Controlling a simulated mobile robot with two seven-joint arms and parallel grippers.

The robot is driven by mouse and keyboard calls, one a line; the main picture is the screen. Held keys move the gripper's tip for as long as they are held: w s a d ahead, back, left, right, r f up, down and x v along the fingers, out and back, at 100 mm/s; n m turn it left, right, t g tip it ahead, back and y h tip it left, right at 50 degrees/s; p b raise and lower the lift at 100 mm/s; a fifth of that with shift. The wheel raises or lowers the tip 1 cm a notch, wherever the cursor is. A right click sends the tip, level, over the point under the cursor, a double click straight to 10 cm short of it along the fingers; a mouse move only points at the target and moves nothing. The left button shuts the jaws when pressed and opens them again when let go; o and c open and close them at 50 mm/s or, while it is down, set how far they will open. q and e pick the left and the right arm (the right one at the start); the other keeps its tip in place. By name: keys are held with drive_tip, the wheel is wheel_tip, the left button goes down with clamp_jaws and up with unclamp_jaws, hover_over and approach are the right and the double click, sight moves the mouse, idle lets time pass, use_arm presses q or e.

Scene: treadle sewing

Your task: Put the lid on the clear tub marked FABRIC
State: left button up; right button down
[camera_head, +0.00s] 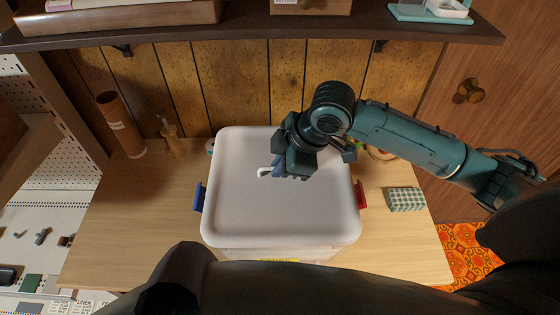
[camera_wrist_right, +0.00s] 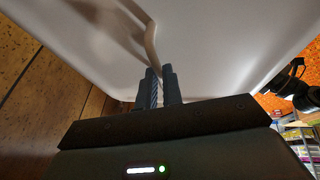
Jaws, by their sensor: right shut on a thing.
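The white lid (camera_head: 240,215) lies level over the clear tub (camera_head: 240,254), covering its top in the head view. Only a strip of the tub's front and part of a yellow label (camera_head: 280,260) show below the lid's front edge; the label's writing is not readable. I cannot tell whether the lid rests on the rim or hangs just above it. My right gripper (camera_head: 283,172) is shut on the lid's white handle (camera_head: 264,171). In the right wrist view the fingers (camera_wrist_right: 157,88) pinch the handle (camera_wrist_right: 150,45) against the lid's pale surface. My left gripper is not in view.
A blue latch (camera_head: 198,197) and a red latch (camera_head: 361,195) stick out at the tub's sides. A brown cylinder (camera_head: 120,125) and a small wooden item (camera_head: 172,135) stand back left on the table (camera_head: 120,225). A green checked block (camera_head: 405,199) lies right. A shelf (camera_head: 240,32) spans the back.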

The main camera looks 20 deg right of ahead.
sight(280, 183)
drive_tip(key=shift+f+b, duration=0.4)
drive_tip(key=shift+f, duration=2.75)
drive_tip(key=c, duration=1.5)
unclamp_jaws()
drive_tip(key=v, duration=1.3)
drive_tip(key=shift+s, duration=0.1)
